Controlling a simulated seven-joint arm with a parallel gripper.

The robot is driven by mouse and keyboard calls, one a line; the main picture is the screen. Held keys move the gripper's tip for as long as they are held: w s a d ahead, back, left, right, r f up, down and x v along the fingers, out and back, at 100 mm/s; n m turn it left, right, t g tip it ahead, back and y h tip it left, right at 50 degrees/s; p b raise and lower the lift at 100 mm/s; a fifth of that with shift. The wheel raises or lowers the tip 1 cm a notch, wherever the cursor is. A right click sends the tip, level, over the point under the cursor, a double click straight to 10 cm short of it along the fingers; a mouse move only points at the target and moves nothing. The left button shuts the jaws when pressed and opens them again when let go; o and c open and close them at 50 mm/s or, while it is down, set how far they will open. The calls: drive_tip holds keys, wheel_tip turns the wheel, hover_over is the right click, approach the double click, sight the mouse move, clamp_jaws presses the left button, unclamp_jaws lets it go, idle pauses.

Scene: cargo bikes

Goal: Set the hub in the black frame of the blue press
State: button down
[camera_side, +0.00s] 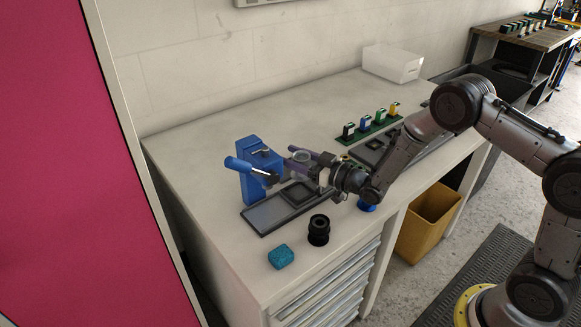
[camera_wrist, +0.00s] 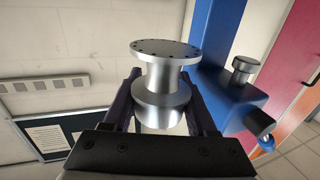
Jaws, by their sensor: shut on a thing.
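The hub (camera_wrist: 166,63) is a silver metal spool with a ring of small holes in its upper flange. My gripper (camera_wrist: 160,84) is shut on it, one dark finger on each side. In the side view the hub (camera_side: 301,156) is held level with the upper part of the blue press (camera_side: 251,165), to its right and apart from it. The black frame (camera_side: 297,193) lies on the press's grey base plate, below my gripper and the hub. The frame looks empty, though its far side is partly hidden. The blue press (camera_wrist: 228,95) also shows at the right in the wrist view.
The press's lever (camera_side: 245,167) sticks out left. A black ringed cylinder (camera_side: 318,230) and turquoise sponge (camera_side: 281,256) stand in front. A blue round thing (camera_side: 366,207) is below my wrist. A green board (camera_side: 369,130) with coloured blocks and a white box (camera_side: 392,63) are behind.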

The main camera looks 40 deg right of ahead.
drive_tip(key=f, duration=0.2)
drive_tip(key=shift+w+f, duration=0.35)
drive_tip(key=shift+f, duration=0.5)
